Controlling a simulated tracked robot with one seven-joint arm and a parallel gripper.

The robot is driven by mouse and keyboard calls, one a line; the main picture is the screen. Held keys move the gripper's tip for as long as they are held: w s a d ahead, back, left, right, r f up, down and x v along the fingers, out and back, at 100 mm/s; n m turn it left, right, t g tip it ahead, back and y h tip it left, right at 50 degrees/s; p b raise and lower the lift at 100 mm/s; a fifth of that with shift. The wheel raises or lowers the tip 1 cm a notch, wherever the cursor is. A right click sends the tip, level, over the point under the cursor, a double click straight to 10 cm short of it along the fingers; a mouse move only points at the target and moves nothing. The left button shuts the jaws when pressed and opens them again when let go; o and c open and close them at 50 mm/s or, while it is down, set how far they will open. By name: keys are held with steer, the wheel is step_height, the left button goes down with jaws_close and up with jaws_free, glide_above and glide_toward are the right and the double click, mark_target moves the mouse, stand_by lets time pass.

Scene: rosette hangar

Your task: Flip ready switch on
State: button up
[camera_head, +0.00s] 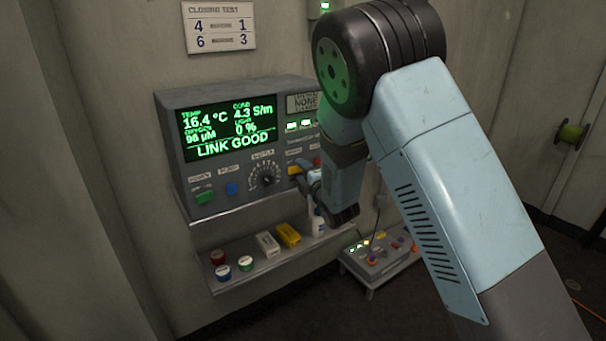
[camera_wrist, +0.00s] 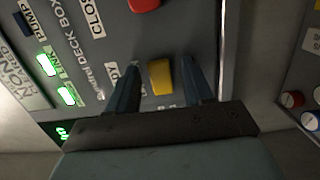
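A yellow switch (camera_wrist: 161,77) sits on the grey panel (camera_wrist: 185,35) beside a partly hidden label ending in "DY". In the wrist view my gripper (camera_wrist: 161,80) has one finger on each side of it, with a gap on both sides, so the fingers look apart from the switch. My arm hides the console's right part. I cannot tell the switch's position.
A red control (camera_wrist: 145,4) lies near the yellow switch. The console has a screen (camera_head: 228,127) reading "LINK GOOD", a dial (camera_head: 264,175), and green and blue buttons. Below, a shelf (camera_head: 265,268) holds jars, boxes and a bottle. A low control box (camera_head: 376,262) stands right.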

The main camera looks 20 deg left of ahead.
jaws_close()
steer(key=shift+w+d+n+g+y, duration=0.2)
steer(key=shift+n+g+y, duration=0.1)
steer(key=shift+n+y, duration=0.1)
steer(key=shift+w+f+n+g+y, duration=0.1)
steer(key=shift+n+g+y, duration=0.6)
steer(key=shift+g, duration=0.2)
steer(key=shift+o, duration=0.5)
jaws_free()
steer(key=shift+a, duration=0.1)
steer(key=v, duration=1.3)
steer(key=shift+d, duration=0.35)
